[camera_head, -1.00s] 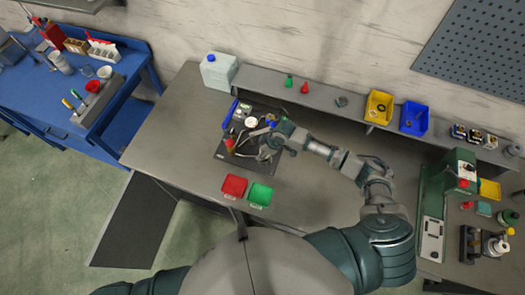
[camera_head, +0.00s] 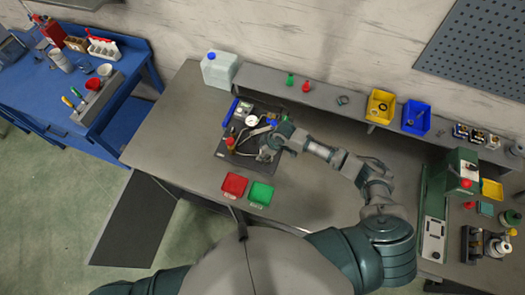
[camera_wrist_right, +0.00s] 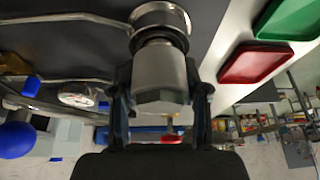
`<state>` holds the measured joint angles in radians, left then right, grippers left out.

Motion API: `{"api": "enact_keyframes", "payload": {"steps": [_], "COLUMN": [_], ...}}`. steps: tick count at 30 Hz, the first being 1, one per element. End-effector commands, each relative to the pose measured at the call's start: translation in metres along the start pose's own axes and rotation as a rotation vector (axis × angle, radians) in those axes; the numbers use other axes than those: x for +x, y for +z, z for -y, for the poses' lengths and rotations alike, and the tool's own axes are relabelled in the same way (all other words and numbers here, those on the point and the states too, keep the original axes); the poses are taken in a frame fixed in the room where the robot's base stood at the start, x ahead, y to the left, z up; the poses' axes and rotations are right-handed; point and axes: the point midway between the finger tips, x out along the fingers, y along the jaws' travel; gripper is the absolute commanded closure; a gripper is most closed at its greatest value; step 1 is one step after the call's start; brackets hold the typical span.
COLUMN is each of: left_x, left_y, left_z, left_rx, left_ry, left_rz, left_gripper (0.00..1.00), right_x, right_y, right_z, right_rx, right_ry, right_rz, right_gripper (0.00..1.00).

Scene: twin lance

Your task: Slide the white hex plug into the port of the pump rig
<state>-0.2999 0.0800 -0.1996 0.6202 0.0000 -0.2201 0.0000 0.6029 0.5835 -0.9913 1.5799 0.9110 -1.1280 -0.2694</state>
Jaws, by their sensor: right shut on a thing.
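The white hex plug (camera_wrist_right: 160,78) sits between the two fingers of my right gripper (camera_wrist_right: 160,112) in the right wrist view, looking light grey there. My right gripper is shut on it. A round metal port (camera_wrist_right: 160,18) lies straight beyond the plug, with a dark ring between them. I cannot tell how far the plug is inside. The pump rig (camera_head: 223,151) is on a dark board on the bench, and my right gripper (camera_head: 262,153) is over its right part in the head view. The plug is hidden there. My left gripper is not in view.
A red bin (camera_head: 234,185) and a green bin (camera_head: 260,194) stand in front of the rig. A pressure gauge (camera_wrist_right: 76,99) and metal tubes are left of the plug in the wrist view. The bench right of the bins is clear.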

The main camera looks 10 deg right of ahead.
Motion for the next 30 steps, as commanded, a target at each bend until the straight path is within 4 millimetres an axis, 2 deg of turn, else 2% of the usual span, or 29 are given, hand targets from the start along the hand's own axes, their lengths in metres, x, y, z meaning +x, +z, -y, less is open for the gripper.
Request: {"api": "enact_keyframes", "payload": {"steps": [1,2,4,5,13,17,20,30], "left_x": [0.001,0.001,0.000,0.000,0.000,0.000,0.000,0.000], "left_y": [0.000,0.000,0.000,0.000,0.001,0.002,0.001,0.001], "left_z": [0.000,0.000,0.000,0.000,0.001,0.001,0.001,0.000], "left_rx": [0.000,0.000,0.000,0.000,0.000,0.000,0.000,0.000], "left_ry": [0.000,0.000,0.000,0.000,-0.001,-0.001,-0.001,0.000], "left_rz": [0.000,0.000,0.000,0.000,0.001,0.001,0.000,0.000], "left_gripper": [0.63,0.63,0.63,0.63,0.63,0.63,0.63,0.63], "right_x": [0.002,0.001,0.001,0.001,0.001,-0.007,-0.023,-0.096], "right_y": [0.000,0.000,0.000,0.000,0.001,0.001,0.001,0.001], "right_z": [0.000,0.000,0.000,0.000,0.000,-0.001,-0.001,-0.002], "right_rx": [0.000,0.000,0.000,0.000,0.000,-0.001,-0.001,-0.002], "right_ry": [0.000,0.000,0.000,0.000,-0.001,0.000,0.001,0.002], "right_rz": [-0.001,-0.001,-0.001,-0.001,0.001,0.000,-0.001,0.000], "right_gripper": [1.00,0.47,0.30,0.26,0.26,0.26,0.26,0.26]}}
